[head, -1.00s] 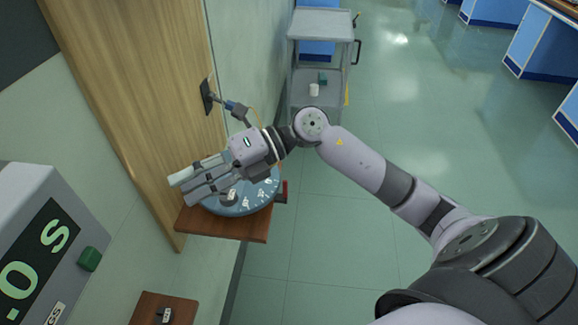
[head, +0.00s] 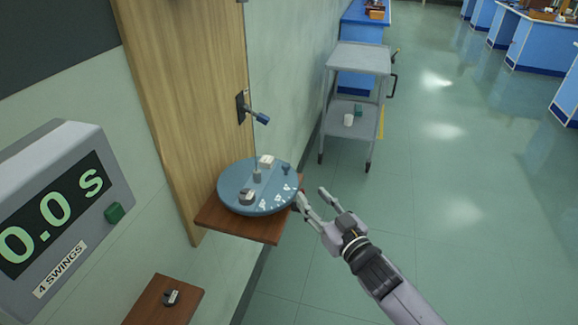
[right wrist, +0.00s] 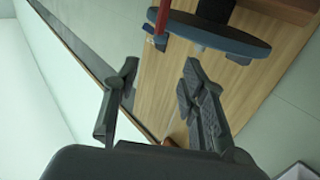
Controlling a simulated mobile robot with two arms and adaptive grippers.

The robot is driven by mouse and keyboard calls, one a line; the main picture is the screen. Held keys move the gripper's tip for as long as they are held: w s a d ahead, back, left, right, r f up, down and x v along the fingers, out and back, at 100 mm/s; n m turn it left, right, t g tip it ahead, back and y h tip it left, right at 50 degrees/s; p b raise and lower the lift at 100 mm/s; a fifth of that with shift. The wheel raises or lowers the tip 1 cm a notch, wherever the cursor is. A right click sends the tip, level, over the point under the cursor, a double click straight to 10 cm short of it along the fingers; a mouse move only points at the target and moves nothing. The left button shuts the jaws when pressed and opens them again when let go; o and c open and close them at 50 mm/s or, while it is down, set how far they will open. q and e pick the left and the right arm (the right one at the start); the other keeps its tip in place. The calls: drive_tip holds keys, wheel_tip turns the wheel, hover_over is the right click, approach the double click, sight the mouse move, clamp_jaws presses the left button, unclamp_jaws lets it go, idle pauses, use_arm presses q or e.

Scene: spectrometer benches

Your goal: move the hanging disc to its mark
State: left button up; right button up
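The round blue-grey disc (head: 228,188) hangs by a thin wire below a wall bracket (head: 262,118), just over a brown wooden shelf (head: 245,229). On it are a grey-and-dark piece (head: 247,197), a white block (head: 265,161), a small blue knob (head: 286,169) and a centre hub (head: 257,176). White marks show near its front rim. My right gripper (head: 311,196) is open and empty at the disc's right edge; contact is unclear. In the right wrist view, the disc (right wrist: 220,35) lies beyond the open fingers, beside a red post (right wrist: 163,15). My left gripper is out of view.
A timer box (head: 60,215) reading 0.0 s, labelled 4 SWINGS, with a green button (head: 114,213), is at the left. A grey trolley (head: 358,57) stands behind. The floor at right is clear.

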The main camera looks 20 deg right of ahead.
sight(288, 168)
drive_tip(key=w+a, duration=0.1)
drive_tip(key=w, duration=0.3)
drive_tip(key=w+a+p, duration=0.1)
drive_tip(key=w, duration=0.9)
drive_tip(key=shift+w+a+p, duration=0.2)
drive_tip(key=shift+a+p, duration=0.2)
clamp_jaws()
